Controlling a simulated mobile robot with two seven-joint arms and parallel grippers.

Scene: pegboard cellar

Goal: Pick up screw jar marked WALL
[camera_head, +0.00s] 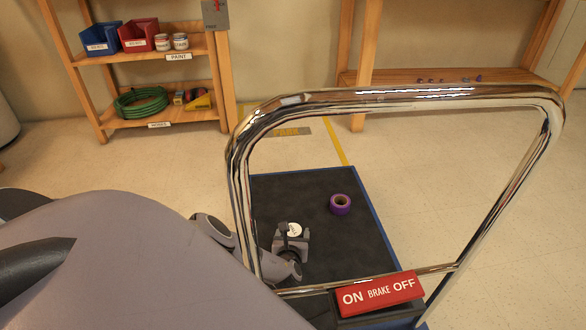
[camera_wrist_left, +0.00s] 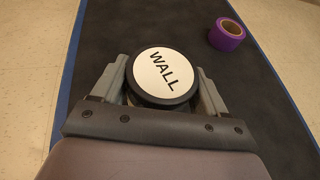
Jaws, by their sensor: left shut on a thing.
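The screw jar (camera_wrist_left: 162,77) shows in the left wrist view with a round white lid that reads WALL and a dark rim. My left gripper (camera_wrist_left: 160,88) is shut on it, one finger on each side. In the head view the jar's white lid (camera_head: 295,230) shows between the fingers of my left gripper (camera_head: 291,238), over the dark cart deck (camera_head: 360,250). Most of the jar's body is hidden, and I cannot tell whether it touches the deck. My right gripper is not in view.
A purple tape roll (camera_head: 340,204) lies on the deck beyond the jar. A chrome cart handle (camera_head: 400,98) with a red brake sign (camera_head: 380,294) frames the deck. A wooden shelf (camera_head: 150,118) with bins, paint cans and a green hose stands at the back left.

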